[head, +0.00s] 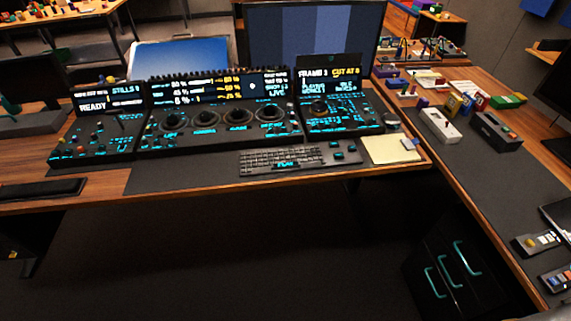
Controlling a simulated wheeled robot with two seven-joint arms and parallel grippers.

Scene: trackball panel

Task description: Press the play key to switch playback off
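A wide dark trackball panel (222,126) with cyan-lit markings stands on the desk, with several round trackballs along its middle section. A right section (345,116) has its own small screen (328,81), which shows "FRAME 3" and "CUT AT 8"; the smaller cyan lines under them are hard to read. A keyboard (262,158) lies in front of the panel. A cyan label that looks like "PLAY" (285,164) shows at its front edge. Which key this label belongs to is too small to tell. Neither of my grippers is in view.
A desk (95,189) with a dark mat carries the panel. A few dark keys (345,151) and a cream notepad (392,149) sit right of the keyboard. Monitors stand behind. A side desk with small boxes and devices runs along the right, above drawers (450,270).

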